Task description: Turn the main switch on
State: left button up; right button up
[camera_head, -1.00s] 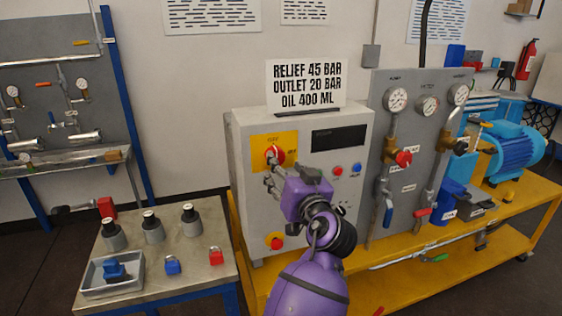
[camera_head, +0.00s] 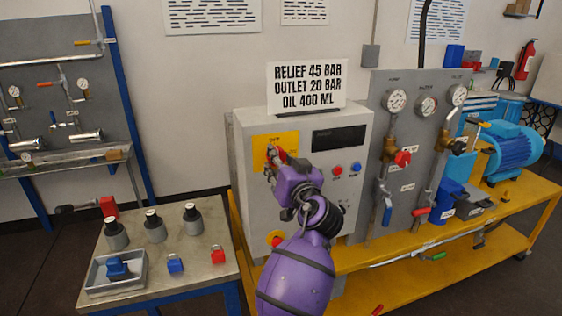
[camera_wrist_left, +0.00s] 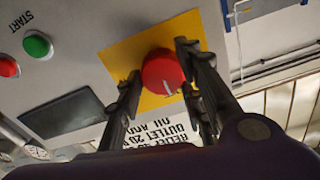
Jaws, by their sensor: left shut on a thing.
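The main switch is a round red knob (camera_head: 278,153) on a yellow plate (camera_head: 259,141) at the upper left of the grey control cabinet (camera_head: 247,190). The wrist view shows the knob (camera_wrist_left: 160,74) upside down, with a short white mark near its rim. My left gripper (camera_head: 272,158) reaches up to the knob, its fingers hiding part of it in the head view. In the wrist view its fingers (camera_wrist_left: 158,66) stand on either side of the knob and are shut on it. My right gripper is in neither view.
A dark display (camera_head: 339,138), a red button (camera_head: 337,170) and a blue button (camera_head: 355,168) sit right of the switch. A red stop knob (camera_head: 276,239) is lower, partly behind my arm. A sign (camera_head: 306,84) stands on the cabinet. A gauge panel (camera_head: 385,140) is at right.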

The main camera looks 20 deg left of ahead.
pick_arm(q)
jog(key=shift+m, duration=0.4)
jog(key=m, duration=0.8)
jog(key=shift+f, duration=0.15)
jog(key=m, duration=0.5)
jog(key=shift+f, duration=0.1)
jog(key=shift+a+f+m, duration=0.1)
jog(key=shift+m, duration=1.9)
jog(key=shift+s+f, duration=0.1)
jog(key=o, duration=1.1)
